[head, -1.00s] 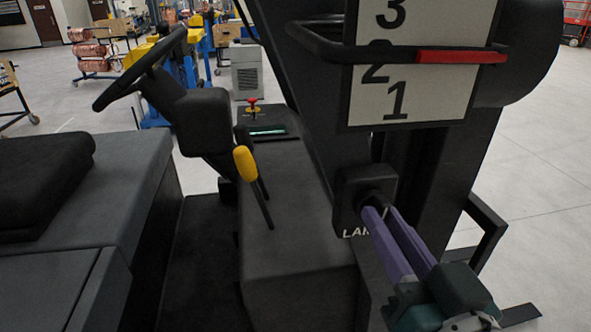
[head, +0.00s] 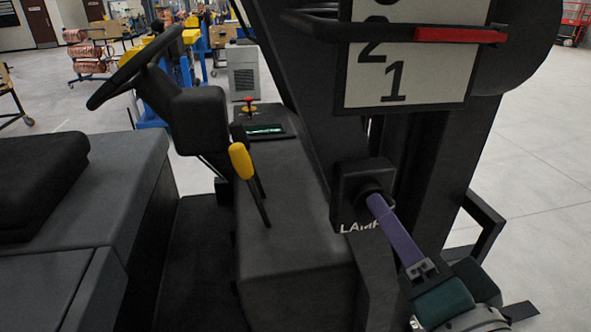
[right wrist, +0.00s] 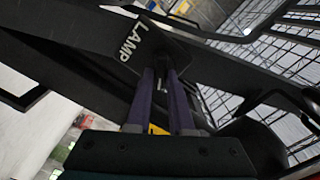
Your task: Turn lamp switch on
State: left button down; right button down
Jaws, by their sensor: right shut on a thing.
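The lamp switch is a black box (head: 350,190) on the forklift's side, with the white word LAMP partly showing at its lower edge. A dark round knob sticks out of its front. My right gripper (head: 376,205) comes from the lower right, its purple fingers shut on the knob; the fingertips hide most of it. In the right wrist view the LAMP box (right wrist: 140,42) lies at the tips of the two fingers (right wrist: 167,76), with the knob between them. My left gripper is not in view.
A number board (head: 405,65) with a red-marked bar (head: 455,35) is above the switch. A yellow-handled lever (head: 241,160) and a steering wheel (head: 135,68) are to the left. The black mast (head: 425,170) stands just behind my right gripper.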

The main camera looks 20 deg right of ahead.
jog(key=shift+f+m, duration=0.1)
jog(key=shift+m, duration=0.3)
jog(key=c, duration=0.8)
grip_release()
jog(key=b+v, duration=0.4)
jog(key=v, duration=0.6)
jog(key=shift+b, duration=0.35)
